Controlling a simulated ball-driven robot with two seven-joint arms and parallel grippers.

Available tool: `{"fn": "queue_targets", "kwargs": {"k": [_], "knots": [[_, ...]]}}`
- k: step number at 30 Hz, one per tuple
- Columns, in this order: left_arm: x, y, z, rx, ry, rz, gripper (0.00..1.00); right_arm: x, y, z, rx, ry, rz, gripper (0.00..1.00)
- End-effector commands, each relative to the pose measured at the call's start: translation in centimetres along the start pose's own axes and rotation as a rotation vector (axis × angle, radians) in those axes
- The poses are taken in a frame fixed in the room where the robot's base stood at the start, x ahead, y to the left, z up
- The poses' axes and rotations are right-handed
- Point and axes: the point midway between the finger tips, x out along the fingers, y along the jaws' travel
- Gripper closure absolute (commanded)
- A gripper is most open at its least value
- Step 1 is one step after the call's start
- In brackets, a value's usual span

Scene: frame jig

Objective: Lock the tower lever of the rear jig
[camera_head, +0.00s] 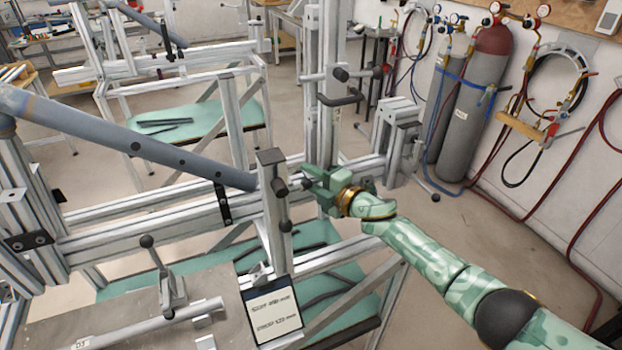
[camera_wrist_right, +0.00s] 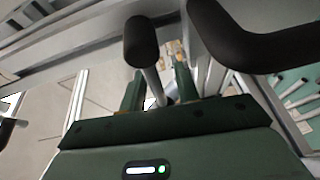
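My right gripper (camera_head: 306,180) is at the jig in the middle of the head view, beside a block with a black-knobbed lever (camera_head: 280,188). In the right wrist view, my right gripper (camera_wrist_right: 158,88) has its two fingers apart. A black knob (camera_wrist_right: 142,42) on a light metal stem shows there, the stem between the fingers with no clear contact. A thicker black grip (camera_wrist_right: 250,45) crosses at the upper right. A tall tower (camera_head: 329,45) carries a bent black handle (camera_head: 340,98). I cannot tell whether any lever is locked. My left gripper is not in view.
A blue-grey tube (camera_head: 120,138) slopes across the jig from the left. A label plate (camera_head: 272,311) stands at the front. Another jig (camera_head: 180,62) is behind. Gas cylinders (camera_head: 475,100) and hoses line the right wall.

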Motion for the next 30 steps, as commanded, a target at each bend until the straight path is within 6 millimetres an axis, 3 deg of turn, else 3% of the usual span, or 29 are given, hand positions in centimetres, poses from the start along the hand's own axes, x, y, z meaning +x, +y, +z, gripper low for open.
{"fn": "queue_targets", "kwargs": {"k": [2,5,17,30], "knots": [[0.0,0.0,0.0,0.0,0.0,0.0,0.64,0.0,0.0,0.0,0.0,0.0,0.0,0.74],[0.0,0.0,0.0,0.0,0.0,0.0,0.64,0.0,0.0,0.0,0.0,0.0,0.0,1.0],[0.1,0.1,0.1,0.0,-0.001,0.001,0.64,-0.1,0.1,0.0,0.041,0.002,0.015,1.0],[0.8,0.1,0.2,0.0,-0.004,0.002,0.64,-0.3,1.7,0.3,0.313,0.02,0.128,1.0]]}}
